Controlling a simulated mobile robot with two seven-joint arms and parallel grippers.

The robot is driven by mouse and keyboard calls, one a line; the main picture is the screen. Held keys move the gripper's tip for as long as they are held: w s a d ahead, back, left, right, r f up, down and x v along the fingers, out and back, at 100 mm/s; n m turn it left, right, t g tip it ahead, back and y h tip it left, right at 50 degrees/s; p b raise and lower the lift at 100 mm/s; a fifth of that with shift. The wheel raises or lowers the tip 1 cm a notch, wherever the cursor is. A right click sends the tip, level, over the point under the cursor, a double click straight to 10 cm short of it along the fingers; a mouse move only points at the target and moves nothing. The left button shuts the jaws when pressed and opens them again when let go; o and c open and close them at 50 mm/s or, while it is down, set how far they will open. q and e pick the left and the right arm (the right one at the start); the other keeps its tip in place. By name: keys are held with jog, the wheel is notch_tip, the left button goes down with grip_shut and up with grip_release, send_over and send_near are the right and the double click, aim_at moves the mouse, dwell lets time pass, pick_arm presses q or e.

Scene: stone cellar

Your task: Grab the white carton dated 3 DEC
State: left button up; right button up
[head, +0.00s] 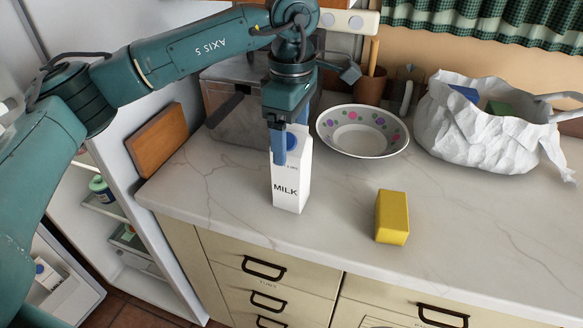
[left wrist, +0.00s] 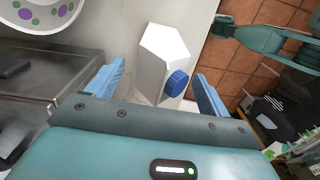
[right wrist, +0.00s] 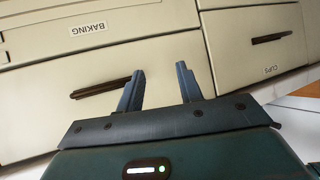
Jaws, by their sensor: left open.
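A white milk carton (head: 289,190) with a blue cap stands upright on the marble counter. Small print on it is too small to read as a date. My left gripper (head: 288,148) is above and around its upper part, open; one blue finger is in front of the carton, the other is mostly hidden. In the left wrist view the carton (left wrist: 163,52) shows between the two spread fingers, with clear gaps. Another white carton (head: 46,273) stands in the open fridge door at the lower left. My right gripper (right wrist: 160,85) is open and empty, facing the drawer fronts.
A yellow block (head: 392,217) lies right of the carton. A spotted bowl (head: 362,131), a metal box (head: 225,118) and a white bag (head: 478,130) stand behind. A wooden board (head: 158,140) leans at the left. The counter front between carton and block is clear.

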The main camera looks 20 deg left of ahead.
pick_arm(q)
jog(key=shift+f, duration=0.15)
grip_shut()
dwell(0.9)
